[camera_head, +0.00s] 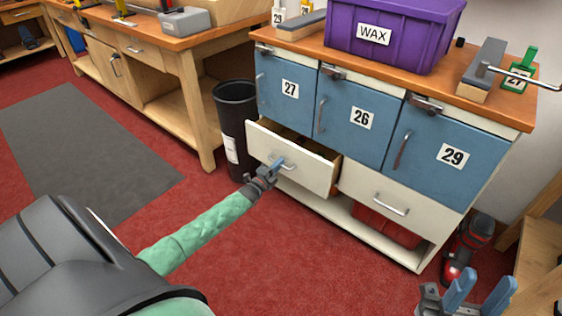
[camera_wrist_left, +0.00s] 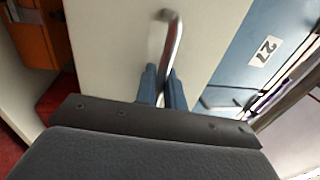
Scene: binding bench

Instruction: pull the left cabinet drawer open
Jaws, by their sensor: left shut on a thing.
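The left cabinet drawer (camera_head: 300,157) is a cream-white drawer under the blue doors 27 and 26. It stands partly out of the cabinet, and its inside shows from above. My left gripper (camera_head: 278,162) is at the drawer's front, with its blue fingers shut on the metal bar handle (camera_head: 288,166). In the left wrist view the handle (camera_wrist_left: 172,45) runs down between the two blue fingers (camera_wrist_left: 163,88), in front of the drawer front (camera_wrist_left: 120,45). My right gripper (camera_head: 480,296) is at the bottom right, its blue fingers spread apart with nothing seen between them.
The right drawer (camera_head: 385,202) is closed. A black bin (camera_head: 237,120) stands left of the cabinet, close to the open drawer. A red container (camera_head: 385,226) sits on the shelf below. A red and black object (camera_head: 468,246) stands on the floor at right. Red carpet in front is clear.

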